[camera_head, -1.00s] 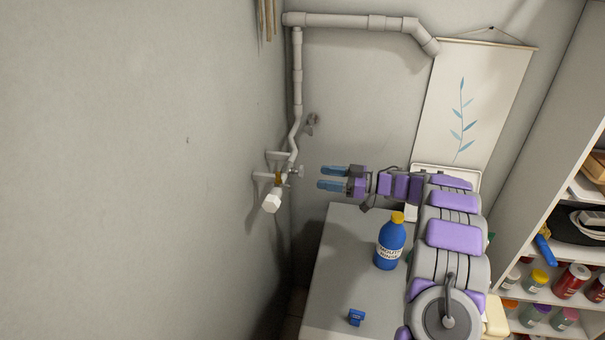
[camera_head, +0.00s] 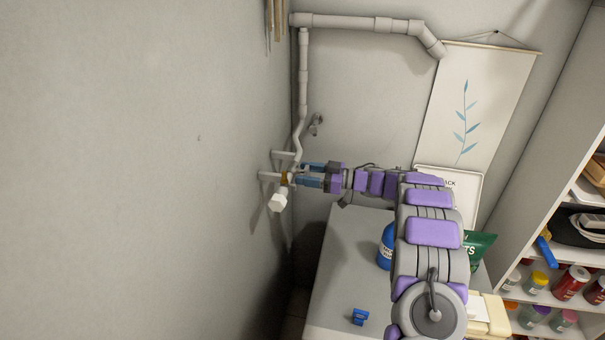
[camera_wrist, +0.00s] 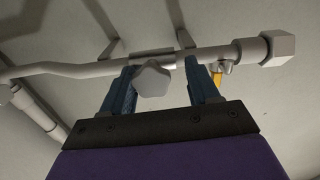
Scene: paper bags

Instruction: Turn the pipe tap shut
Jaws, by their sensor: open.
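The pipe tap's grey lobed handle (camera_wrist: 153,79) sits on the pipe (camera_wrist: 100,66) in the wrist view. My gripper (camera_wrist: 160,85) is open, with one blue finger on each side of the handle. I cannot tell whether either finger touches it. In the head view my gripper (camera_head: 301,175) reaches left to the tap on the wall pipe (camera_head: 301,75), and its fingers hide most of the handle. The pipe's white hexagonal end (camera_head: 278,201) hangs just below. A yellow part (camera_wrist: 217,77) shows right of the fingers in the wrist view.
A grey table (camera_head: 345,245) below holds a blue bottle (camera_head: 385,250), partly hidden by my arm, and a small blue object (camera_head: 359,317). Another valve (camera_head: 317,121) is on the back wall. Shelves (camera_head: 545,285) stand at the right. The left wall is close to the tap.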

